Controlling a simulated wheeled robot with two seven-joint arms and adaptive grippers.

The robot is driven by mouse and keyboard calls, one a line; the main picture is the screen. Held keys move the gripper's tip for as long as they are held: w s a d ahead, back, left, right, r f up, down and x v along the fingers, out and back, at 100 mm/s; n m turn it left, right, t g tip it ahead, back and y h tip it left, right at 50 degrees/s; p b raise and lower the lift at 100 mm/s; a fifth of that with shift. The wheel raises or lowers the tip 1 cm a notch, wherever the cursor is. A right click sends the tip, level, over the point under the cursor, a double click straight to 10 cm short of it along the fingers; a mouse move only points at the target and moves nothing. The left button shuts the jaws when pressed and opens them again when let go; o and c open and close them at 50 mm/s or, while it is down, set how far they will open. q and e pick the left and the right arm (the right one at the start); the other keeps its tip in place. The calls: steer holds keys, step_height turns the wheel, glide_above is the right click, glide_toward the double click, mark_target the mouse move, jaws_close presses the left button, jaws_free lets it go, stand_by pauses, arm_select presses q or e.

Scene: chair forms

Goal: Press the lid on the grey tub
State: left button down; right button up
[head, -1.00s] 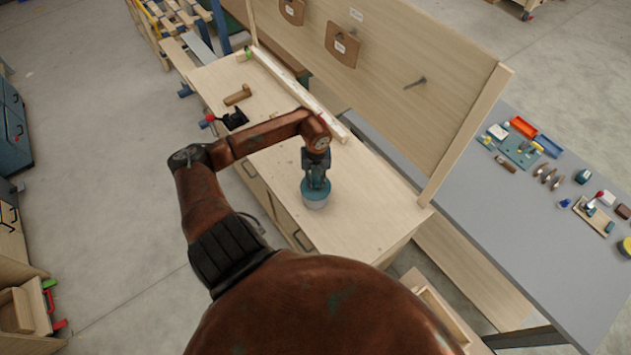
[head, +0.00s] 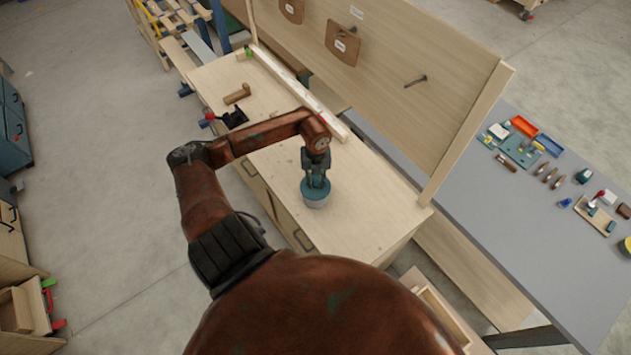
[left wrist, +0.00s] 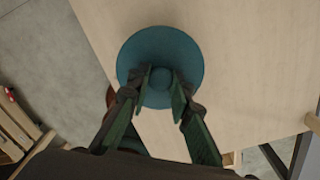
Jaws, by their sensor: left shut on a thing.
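The grey tub (head: 316,203) stands upright on the wooden workbench, near its front right part in the head view. The teal lid (head: 322,190) is at the tub's top. In the left wrist view the round lid (left wrist: 188,55) hides the tub beneath it. My left gripper (head: 316,182) points down from above and is shut on the lid's central knob (left wrist: 160,77). I cannot tell whether the lid is fully seated on the rim. My right gripper is not in view.
The wooden workbench (head: 280,185) has free room around the tub. A wooden back panel (head: 400,75) rises behind it. A long pale bar (head: 290,85), a wooden block (head: 237,94) and a black clamp-like tool (head: 234,118) lie further left. A grey table (head: 500,220) with small parts stands right.

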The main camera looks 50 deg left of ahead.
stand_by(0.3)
arm_select(q)
steer(key=c, duration=1.7)
jaws_free()
steer(key=shift+o, duration=0.2)
steer(key=o, duration=0.5)
steer(key=shift+r+p, duration=2.2)
steer(key=shift+r, duration=1.35)
